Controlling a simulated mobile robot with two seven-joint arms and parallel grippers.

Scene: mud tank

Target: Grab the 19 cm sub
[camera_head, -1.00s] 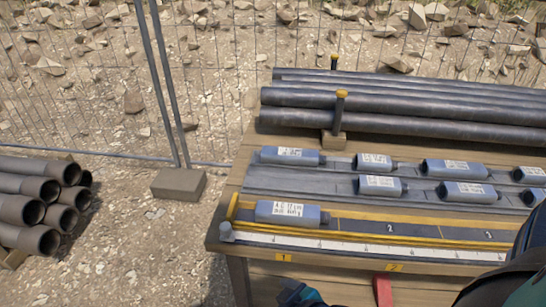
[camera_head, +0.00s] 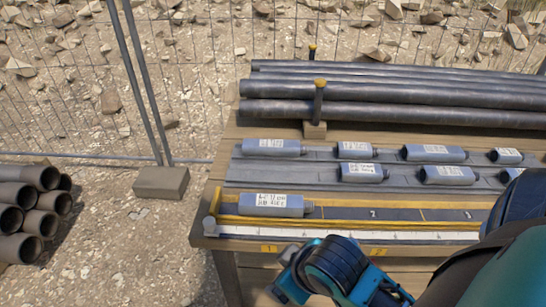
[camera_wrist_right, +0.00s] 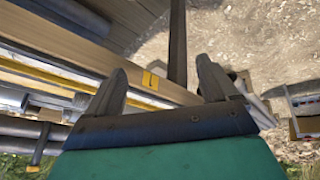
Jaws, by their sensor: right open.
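Several short grey-blue cylindrical subs with white labels lie on the bench in the head view. One sub (camera_head: 270,205) lies in the yellow-edged measuring lane at the front left. Others lie behind it: a back-left sub (camera_head: 272,147), a sub (camera_head: 355,150), a longer one (camera_head: 435,153), and two in the nearer row, a sub (camera_head: 362,172) and a sub (camera_head: 447,174). The label lengths are too blurred to tell which is 19 cm. My right gripper (camera_wrist_right: 160,70) is open and empty in the right wrist view, near the bench's front edge. My left gripper is not in view.
The wooden bench (camera_head: 228,170) carries long dark pipes (camera_head: 400,110) at the back, with yellow-capped posts. A white ruler strip (camera_head: 330,234) runs along the front. A pipe stack (camera_head: 28,215) and a block (camera_head: 161,183) stand left, before a wire fence.

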